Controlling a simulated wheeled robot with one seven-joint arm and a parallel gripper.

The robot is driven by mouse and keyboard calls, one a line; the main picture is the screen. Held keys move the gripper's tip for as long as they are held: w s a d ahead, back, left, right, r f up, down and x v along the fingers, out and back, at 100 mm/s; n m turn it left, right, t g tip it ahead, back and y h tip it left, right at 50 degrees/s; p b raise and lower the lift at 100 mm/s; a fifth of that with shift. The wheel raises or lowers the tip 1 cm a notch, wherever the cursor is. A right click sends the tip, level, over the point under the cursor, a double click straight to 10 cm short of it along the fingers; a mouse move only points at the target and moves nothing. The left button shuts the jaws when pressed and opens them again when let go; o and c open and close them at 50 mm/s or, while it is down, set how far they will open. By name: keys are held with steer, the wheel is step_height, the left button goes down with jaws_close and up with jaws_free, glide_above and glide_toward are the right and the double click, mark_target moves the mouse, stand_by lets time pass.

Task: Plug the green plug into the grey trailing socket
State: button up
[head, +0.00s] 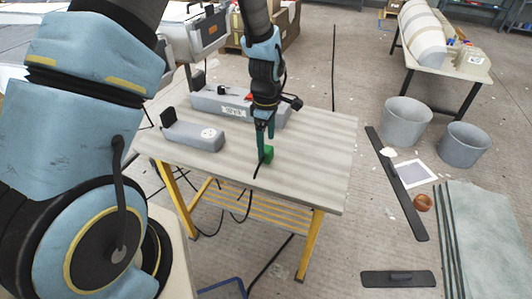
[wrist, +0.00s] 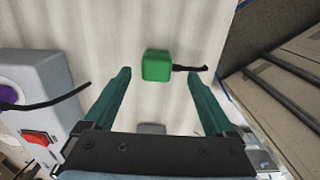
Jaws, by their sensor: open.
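The green plug (head: 268,154) lies on the table near its front edge, with a black cable trailing from it. In the wrist view the plug (wrist: 156,65) sits between the lines of the fingers, just beyond their tips, apart from both. My gripper (head: 265,137) points down at the plug, open and empty; both fingers show in the wrist view (wrist: 160,73). A grey block with a pale round socket face (head: 200,131) and an upright black flap lies to the left on the table; it looks like the trailing socket.
A longer grey box (head: 222,103) with a label and a red part lies behind, partly hidden by my arm. A grey unit with a red switch (wrist: 37,138) shows at the wrist view's left. The tabletop (head: 322,150) is clear to the right. Black cables hang below the front edge.

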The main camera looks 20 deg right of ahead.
mark_target(266, 148)
steer(key=shift+f, duration=0.1)
steer(key=shift+w+d+f+p, duration=0.15)
steer(key=shift+f+p, duration=0.35)
steer(key=shift+f, duration=0.8)
steer(key=shift+w+a+f+p, duration=0.1)
steer(key=shift+f+p, duration=0.35)
steer(key=shift+f, duration=0.8)
steer(key=c, duration=1.3)
steer(key=shift+r, duration=0.15)
steer(key=shift+c, duration=0.2)
step_height(266, 148, up, 10)
steer(key=shift+f+b, duration=0.1)
steer(key=shift+b, duration=1.05)
